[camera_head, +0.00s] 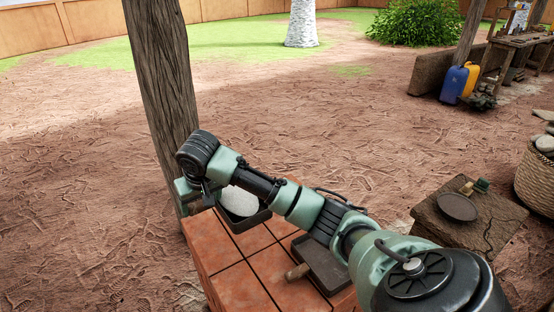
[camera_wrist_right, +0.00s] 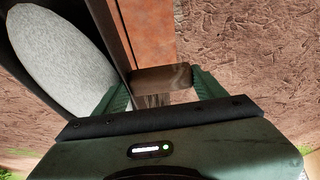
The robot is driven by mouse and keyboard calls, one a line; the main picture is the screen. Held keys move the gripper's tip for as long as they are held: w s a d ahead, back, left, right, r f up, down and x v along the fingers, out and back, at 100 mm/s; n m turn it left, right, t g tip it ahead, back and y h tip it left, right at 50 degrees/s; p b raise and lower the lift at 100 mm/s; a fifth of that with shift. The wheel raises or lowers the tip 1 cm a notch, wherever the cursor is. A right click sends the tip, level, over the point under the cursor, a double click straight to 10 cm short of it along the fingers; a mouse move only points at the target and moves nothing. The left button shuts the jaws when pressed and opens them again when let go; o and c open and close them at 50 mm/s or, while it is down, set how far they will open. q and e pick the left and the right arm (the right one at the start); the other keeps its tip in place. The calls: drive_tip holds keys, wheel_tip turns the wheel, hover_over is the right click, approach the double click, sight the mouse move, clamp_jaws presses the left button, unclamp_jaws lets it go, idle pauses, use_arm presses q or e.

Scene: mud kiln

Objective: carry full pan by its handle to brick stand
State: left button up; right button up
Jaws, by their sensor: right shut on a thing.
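The full pan (camera_head: 265,215) is a dark pan heaped with white material (camera_head: 239,201). It is at the far left corner of the red brick stand (camera_head: 246,285), partly hidden by my right arm. I cannot tell whether it rests on the bricks or is just above them. My right gripper (camera_head: 187,190) is at the pan's left side. In the right wrist view, its green fingers (camera_wrist_right: 163,82) are shut on the pan's brown wooden handle (camera_wrist_right: 160,76), with the white fill (camera_wrist_right: 62,62) at left. My left gripper is not in view.
A second dark pan (camera_head: 325,262) with a wooden handle lies on the stand's near right part, partly under my arm. A wooden post (camera_head: 165,80) stands close behind the gripper. A slab (camera_head: 450,225) with a round dark pan (camera_head: 457,207) is at right.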

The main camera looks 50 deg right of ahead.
drive_tip(key=shift+w+d+r, duration=0.5)
drive_tip(key=shift+d+r, duration=0.1)
drive_tip(key=shift+r, duration=0.25)
wheel_tip(320, 180, down, 20)
drive_tip(key=shift+w+f+b, duration=0.1)
drive_tip(key=shift+w+b, duration=0.05)
drive_tip(key=shift+b, duration=0.2)
drive_tip(key=shift+f, duration=0.1)
drive_tip(key=o, duration=2)
drive_tip(key=p+v, duration=0.1)
drive_tip(key=v, duration=1.1)
drive_tip(key=shift+a, duration=0.15)
